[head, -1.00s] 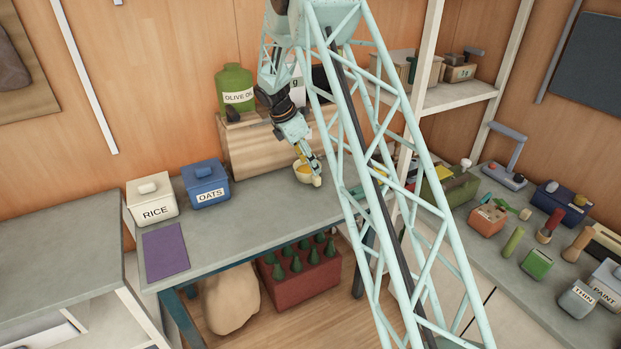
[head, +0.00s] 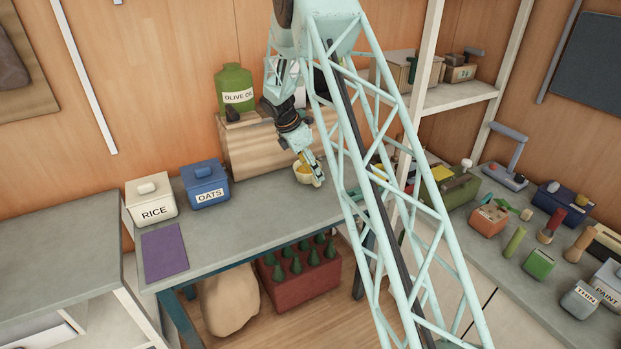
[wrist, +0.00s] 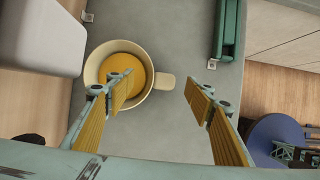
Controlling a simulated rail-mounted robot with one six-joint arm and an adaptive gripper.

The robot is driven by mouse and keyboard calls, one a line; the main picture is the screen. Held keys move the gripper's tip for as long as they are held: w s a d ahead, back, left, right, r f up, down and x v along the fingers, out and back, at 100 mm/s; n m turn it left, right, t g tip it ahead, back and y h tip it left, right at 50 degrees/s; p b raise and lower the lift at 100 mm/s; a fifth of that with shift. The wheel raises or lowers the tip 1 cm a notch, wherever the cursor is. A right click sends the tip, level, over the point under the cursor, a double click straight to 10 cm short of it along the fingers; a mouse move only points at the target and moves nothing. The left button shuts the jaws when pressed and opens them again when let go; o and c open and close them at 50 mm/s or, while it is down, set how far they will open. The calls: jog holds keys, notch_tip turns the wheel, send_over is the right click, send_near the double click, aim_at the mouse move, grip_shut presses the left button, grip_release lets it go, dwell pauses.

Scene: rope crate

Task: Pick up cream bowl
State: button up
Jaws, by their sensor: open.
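The cream bowl (wrist: 91,72) stands upright on the grey counter in the wrist view, with a stubby handle pointing right and something yellow-orange inside. It also shows in the head view (head: 299,178) at the counter's back right, partly covered by my gripper. My gripper (wrist: 157,92) is open and empty, its yellow-padded fingers wide apart. In the wrist view the left finger overlaps the bowl's interior and the right finger is beyond the handle, so the handle lies between them. I cannot tell the height of the fingertips over the bowl.
A wooden box (head: 250,150) stands behind the bowl, with an olive oil jar (head: 234,82) above it. The blue oats canister (head: 205,184), cream rice canister (head: 151,202) and purple mat (head: 164,251) are to the left. The counter (head: 245,215) between is clear.

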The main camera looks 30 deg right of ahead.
jog(key=shift+b+x, duration=0.45)
jog(key=shift+x, duration=1.4)
jog(key=shift+c, duration=0.3)
jog(key=c, duration=1.1)
jog(key=shift+r+p, duration=0.55)
jog(key=shift+r, duration=1.25)
jog(key=s+a, duration=0.2)
jog(key=s, duration=0.5)
jog(key=s+a+r+p, duration=0.1)
jog(key=s+a, duration=0.2)
jog(key=s, duration=0.5)
jog(key=shift+r, duration=0.15)
jog(key=shift+c, duration=0.2)
